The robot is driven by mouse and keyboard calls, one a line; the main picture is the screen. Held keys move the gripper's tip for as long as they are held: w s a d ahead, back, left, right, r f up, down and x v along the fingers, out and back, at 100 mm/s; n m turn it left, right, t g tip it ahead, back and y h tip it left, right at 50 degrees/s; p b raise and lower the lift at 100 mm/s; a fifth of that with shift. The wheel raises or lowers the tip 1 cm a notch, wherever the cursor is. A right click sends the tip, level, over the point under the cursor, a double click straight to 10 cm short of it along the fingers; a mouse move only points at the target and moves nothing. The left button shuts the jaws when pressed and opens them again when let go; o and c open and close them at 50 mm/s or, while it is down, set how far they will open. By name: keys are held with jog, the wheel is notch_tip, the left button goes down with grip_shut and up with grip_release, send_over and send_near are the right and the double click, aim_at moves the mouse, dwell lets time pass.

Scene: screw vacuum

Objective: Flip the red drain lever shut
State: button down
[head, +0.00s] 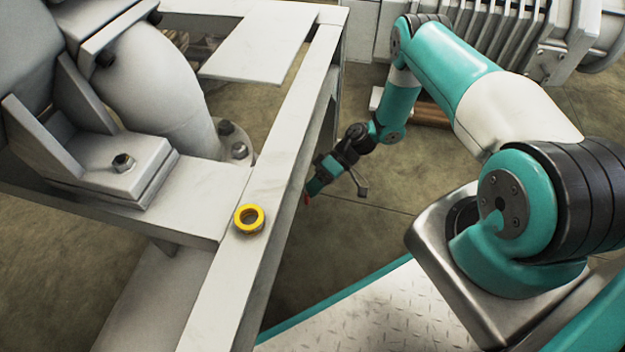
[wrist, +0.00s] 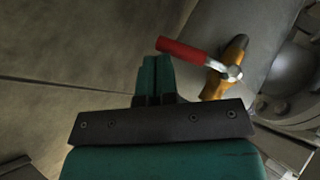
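The red drain lever (wrist: 183,51) shows in the wrist view, just beyond and to the right of my fingertips. It sticks out leftward from a silver nut on a brass-yellow valve (wrist: 214,84). My gripper (wrist: 157,60) has its two teal fingers side by side with almost no gap, and nothing shows between them. I cannot tell whether a finger touches the lever. In the head view my gripper (head: 315,187) is low beside the white frame. A small red bit of the lever (head: 307,199) shows at its tip; the valve is hidden behind the frame there.
The white steel frame (head: 262,190) stands left of my arm in the head view, with a yellow ring (head: 249,219) on it. A grey pipe (wrist: 215,35) lies behind the lever in the wrist view. Bare floor (wrist: 70,45) is open to the left.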

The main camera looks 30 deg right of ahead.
jog(key=shift+s+a+f, duration=0.25)
jog(key=shift+s, duration=0.05)
jog(key=shift+s+f, duration=0.1)
dwell(0.5)
jog(key=w+d, duration=0.6)
jog(key=d, duration=0.5)
jog(key=shift+w+d, duration=0.2)
jog(key=shift+d, duration=0.1)
